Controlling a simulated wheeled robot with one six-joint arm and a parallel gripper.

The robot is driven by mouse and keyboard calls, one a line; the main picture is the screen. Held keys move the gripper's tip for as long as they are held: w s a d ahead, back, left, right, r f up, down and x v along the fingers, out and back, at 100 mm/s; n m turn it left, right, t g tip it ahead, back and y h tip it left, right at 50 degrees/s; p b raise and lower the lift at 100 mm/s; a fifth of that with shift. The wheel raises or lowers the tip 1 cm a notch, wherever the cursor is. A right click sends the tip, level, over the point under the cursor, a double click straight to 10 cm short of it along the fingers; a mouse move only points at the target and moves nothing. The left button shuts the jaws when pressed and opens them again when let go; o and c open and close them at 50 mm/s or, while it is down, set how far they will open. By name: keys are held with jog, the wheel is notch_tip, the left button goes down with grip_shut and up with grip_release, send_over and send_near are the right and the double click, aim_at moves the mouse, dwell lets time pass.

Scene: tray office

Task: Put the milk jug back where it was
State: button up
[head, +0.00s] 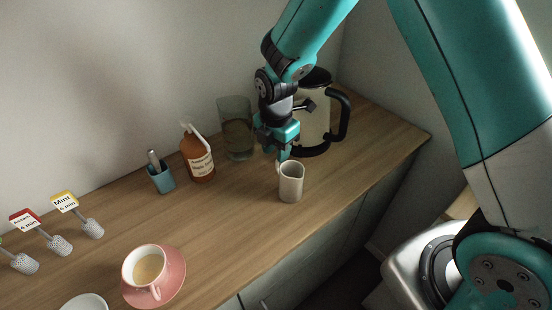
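The milk jug (291,184) is a small cream-coloured jug, upright at the front right part of the wooden counter. My gripper (282,157) points down just behind and above it, at the left side of its rim. The fingertips are small and partly hidden behind the jug, so I cannot tell whether they touch it or whether they are open or shut. The jug's base appears to be at the counter surface, but contact is not clear.
A kettle (314,123) with a black handle stands close behind my gripper. A glass (236,140), a brown bottle (199,164) and a blue cup (161,179) stand along the wall. A pink saucer (176,286) with a cup (146,272) is front left. The counter between is clear.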

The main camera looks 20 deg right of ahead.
notch_tip(320, 180, up, 9)
jog(key=b, duration=0.1)
jog(key=s+a+r+m+y, duration=0.1)
jog(key=s+r+m+y, duration=0.1)
jog(key=s+r+m, duration=0.3)
jog(key=s+a+r+m+y, duration=0.2)
jog(key=s+r+m, duration=0.3)
jog(key=s+m, duration=0.6)
jog(key=s, duration=0.8)
jog(key=shift+r+m, duration=0.35)
jog(key=shift+m, duration=0.05)
